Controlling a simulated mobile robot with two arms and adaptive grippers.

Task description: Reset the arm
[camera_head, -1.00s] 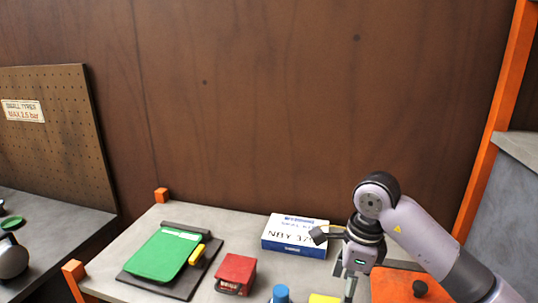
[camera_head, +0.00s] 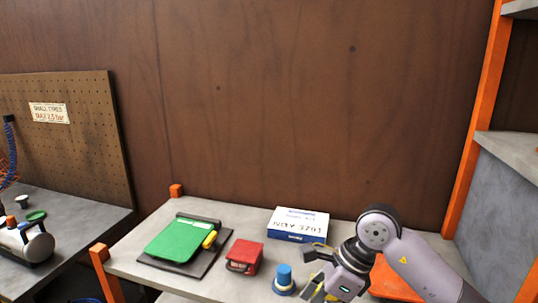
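My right arm comes in from the lower right, and its gripper (camera_head: 308,271) is above the front right part of the light grey bench (camera_head: 152,263). Its two fingers are spread apart and point left, with nothing visibly held. A blue-topped round thing (camera_head: 284,276) stands just left of the fingers. A bit of something yellow shows behind the fingers, mostly hidden. An orange thing (camera_head: 392,280) is partly hidden behind my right arm. My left gripper is out of view.
On the bench are a white and blue box (camera_head: 298,225), a red box (camera_head: 245,257) and a green clipboard-like thing (camera_head: 178,241) on a dark board. An orange post (camera_head: 476,120) and a grey shelf unit (camera_head: 508,190) stand right. A pegboard (camera_head: 85,150) stands left.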

